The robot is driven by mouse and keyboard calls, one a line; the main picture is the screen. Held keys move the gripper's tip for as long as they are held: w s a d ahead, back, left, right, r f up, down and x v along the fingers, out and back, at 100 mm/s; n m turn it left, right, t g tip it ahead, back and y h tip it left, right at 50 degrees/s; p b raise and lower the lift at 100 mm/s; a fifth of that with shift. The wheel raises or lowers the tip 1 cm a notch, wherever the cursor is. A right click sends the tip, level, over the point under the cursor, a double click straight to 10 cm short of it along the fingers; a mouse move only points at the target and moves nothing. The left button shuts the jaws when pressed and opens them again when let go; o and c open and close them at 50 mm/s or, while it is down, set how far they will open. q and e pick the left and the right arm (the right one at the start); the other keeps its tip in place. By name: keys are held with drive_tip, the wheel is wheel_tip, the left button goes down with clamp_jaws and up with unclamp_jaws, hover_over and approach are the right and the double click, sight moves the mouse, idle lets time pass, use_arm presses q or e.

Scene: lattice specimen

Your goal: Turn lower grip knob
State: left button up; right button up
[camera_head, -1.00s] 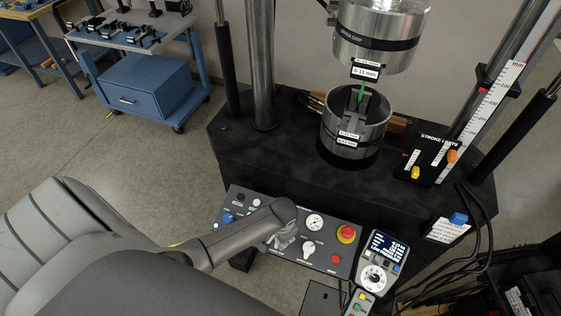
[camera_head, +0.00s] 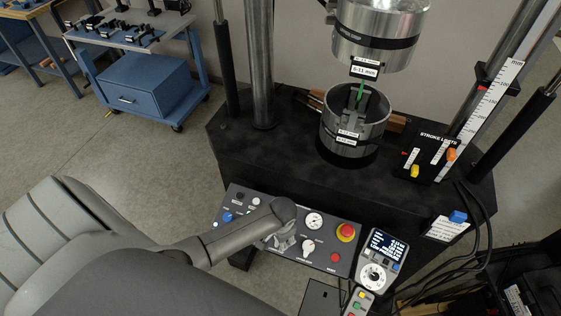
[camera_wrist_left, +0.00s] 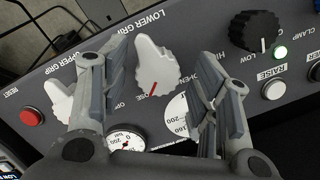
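The lower grip knob (camera_wrist_left: 157,72) is white with a red pointer line and sits on the grey control panel (camera_wrist_left: 45,69), under its LOWER GRIP label. In the left wrist view, it lies between the two fingers of my left gripper (camera_wrist_left: 163,78), with a gap visible on each side. The fingers are open, and I cannot tell how deep they reach around the knob. In the head view, my left gripper (camera_head: 284,241) is low over the panel and hides this knob. The white upper grip knob (camera_head: 307,246) stands just to its right. My right gripper is not in view.
A pressure gauge (camera_head: 314,221), a red emergency button (camera_head: 346,232) and a handheld controller (camera_head: 377,262) are near the gripper. A black knob (camera_wrist_left: 255,31) and raise button (camera_wrist_left: 274,90) lie right of the fingers. The test machine's lower grip (camera_head: 352,128) stands behind the panel.

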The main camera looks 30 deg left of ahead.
use_arm(q)
drive_tip(key=shift+r, duration=0.1)
drive_tip(key=shift+d+r, duration=0.15)
drive_tip(key=shift+r, duration=0.45)
wheel_tip(320, 180, up, 10)
drive_tip(key=s+d, duration=0.1)
drive_tip(key=shift+s+r, duration=0.2)
drive_tip(key=shift+r, duration=0.05)
idle(0.8)
